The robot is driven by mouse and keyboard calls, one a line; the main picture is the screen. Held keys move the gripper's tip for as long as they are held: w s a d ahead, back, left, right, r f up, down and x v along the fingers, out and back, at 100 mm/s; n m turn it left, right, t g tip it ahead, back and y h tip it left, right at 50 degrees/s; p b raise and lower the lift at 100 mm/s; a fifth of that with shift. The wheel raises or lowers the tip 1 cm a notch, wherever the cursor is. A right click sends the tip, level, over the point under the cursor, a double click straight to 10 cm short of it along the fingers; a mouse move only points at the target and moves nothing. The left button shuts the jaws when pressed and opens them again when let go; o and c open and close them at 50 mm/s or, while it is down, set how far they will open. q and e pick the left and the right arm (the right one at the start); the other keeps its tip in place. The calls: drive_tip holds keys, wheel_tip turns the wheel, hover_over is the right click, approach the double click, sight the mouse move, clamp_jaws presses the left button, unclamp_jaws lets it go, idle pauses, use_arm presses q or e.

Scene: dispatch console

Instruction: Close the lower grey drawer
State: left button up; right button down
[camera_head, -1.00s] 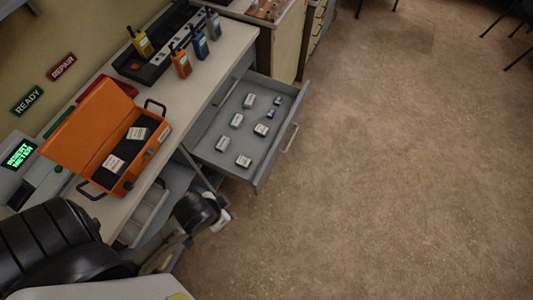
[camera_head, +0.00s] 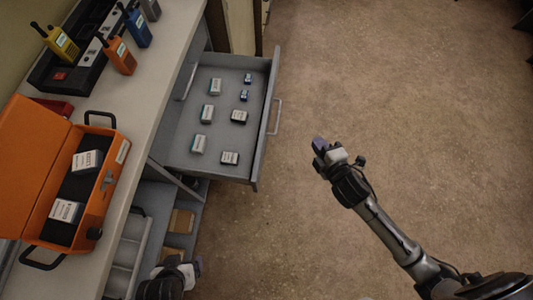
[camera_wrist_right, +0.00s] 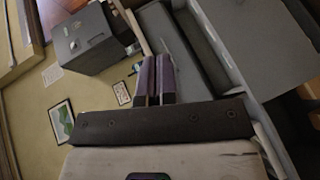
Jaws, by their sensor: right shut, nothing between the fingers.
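A grey drawer (camera_head: 262,135) stands pulled out from under the counter in the head view, with a pale bar handle (camera_head: 278,117) on its front. Several small batteries lie in it. Below it is a grey compartment (camera_head: 196,215) with brown pieces; I cannot tell whether this is a second drawer. My right gripper (camera_head: 319,146) is shut and empty, over the floor to the right of the drawer front, apart from it. Its purple-grey fingers also show in the right wrist view (camera_wrist_right: 154,80). My left gripper (camera_head: 188,270) is partly visible at the bottom, below the counter; its jaws are unclear.
An open orange case (camera_head: 112,165) holding two labelled packs sits on the counter (camera_head: 150,115). Several radios, one of them yellow (camera_head: 60,42), stand at a black charger (camera_head: 78,78). The floor (camera_head: 400,100) to the right is clear.

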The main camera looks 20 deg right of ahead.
drive_tip(key=w+f+n+g+y+b, duration=0.25)
drive_tip(key=f+n+y+b, duration=0.55)
drive_tip(key=n, duration=0.8)
drive_tip(key=w+f+n+g+y+b, duration=0.2)
drive_tip(key=f+n+g+y+b, duration=0.2)
drive_tip(key=f+n+y+b, duration=0.8)
use_arm(q)
wheel_tip(320, 180, down, 24)
drive_tip(key=shift+r+b, duration=0.15)
drive_tip(key=shift+b, duration=0.3)
use_arm(e)
drive_tip(key=w+a+r+n+h, duration=0.2)
drive_tip(key=a, duration=0.4)
drive_tip(key=w+a+r+n+h, duration=0.1)
drive_tip(key=w+a+r+h, duration=0.1)
drive_tip(key=a, duration=0.3)
drive_tip(key=shift+w+a+n+h, duration=0.4)
drive_tip(key=shift+w+h, duration=0.1)
drive_tip(key=shift+w, duration=0.35)
use_arm(q)
drive_tip(key=shift+s+a, duration=0.15)
drive_tip(key=shift+a, duration=0.05)
use_arm(e)
drive_tip(key=shift+a, duration=0.1)
